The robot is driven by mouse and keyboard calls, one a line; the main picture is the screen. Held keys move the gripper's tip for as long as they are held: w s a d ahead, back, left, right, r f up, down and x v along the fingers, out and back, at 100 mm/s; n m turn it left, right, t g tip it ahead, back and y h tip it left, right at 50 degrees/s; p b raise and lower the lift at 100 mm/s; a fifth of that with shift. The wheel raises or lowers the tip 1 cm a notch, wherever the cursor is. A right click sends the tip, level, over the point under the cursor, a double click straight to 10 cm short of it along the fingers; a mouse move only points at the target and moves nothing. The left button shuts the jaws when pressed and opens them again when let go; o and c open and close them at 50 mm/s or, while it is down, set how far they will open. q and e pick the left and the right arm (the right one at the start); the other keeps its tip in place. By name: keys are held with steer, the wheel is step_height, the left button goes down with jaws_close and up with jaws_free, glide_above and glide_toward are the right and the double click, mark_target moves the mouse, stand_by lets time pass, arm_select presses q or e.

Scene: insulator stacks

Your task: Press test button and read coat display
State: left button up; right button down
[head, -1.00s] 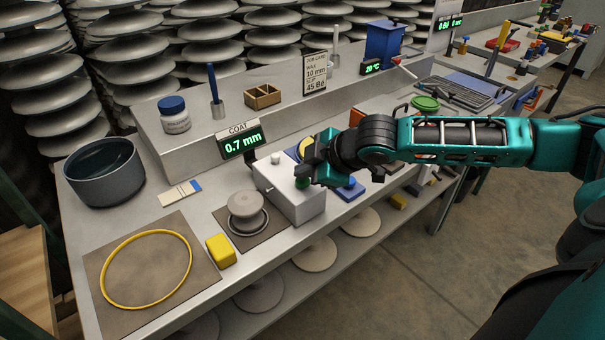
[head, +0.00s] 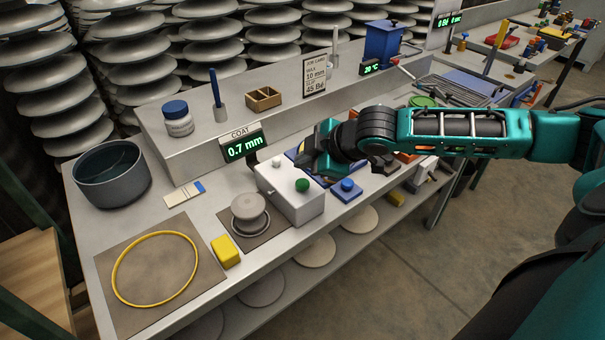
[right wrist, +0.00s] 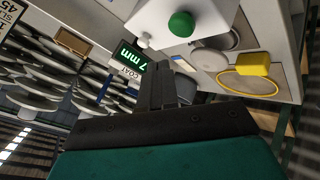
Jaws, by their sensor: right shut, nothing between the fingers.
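The coat display (head: 243,147) is a small black sign headed COAT, reading 0.7 mm in green digits; it also shows, rotated, in the right wrist view (right wrist: 127,60). In front of it stands a white box (head: 288,199) with a green button (head: 302,185) on top and a small white knob at its back. The green button shows in the right wrist view too (right wrist: 181,24). My right gripper (head: 305,160) is shut and empty, above and behind the green button, apart from it. My left gripper is not in view.
A grey insulator piece (head: 249,212) sits left of the box, with a yellow block (head: 225,251) and a yellow ring (head: 116,273) nearby. A blue button pad (head: 347,190) lies right of the box. A dark bowl (head: 110,180) stands at the left.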

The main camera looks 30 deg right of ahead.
steer(key=shift+r+b, duration=0.35)
steer(key=shift+r, duration=0.95)
steer(key=s+a+f+m+g+y, duration=0.1)
steer(key=s+a+f, duration=0.35)
steer(key=a, duration=0.35)
steer(key=s+a+f+m+g, duration=0.1)
steer(key=s+a+f, duration=0.2)
steer(key=s+a, duration=0.35)
steer(key=s+d+f+m+g+h, duration=0.2)
steer(key=s+d+f+m, duration=0.15)
steer(key=s, duration=0.35)
steer(key=s+d+f+m+g+h, duration=0.1)
steer(key=s+d+f+m, duration=0.1)
steer(key=s+m, duration=0.35)
steer(key=w+a+f+n+t+y, duration=0.1)
steer(key=w+a+f+t, duration=0.2)
steer(key=w+f+t, duration=0.4)
steer(key=shift+a+f, duration=0.25)
steer(key=shift+f, duration=0.5)
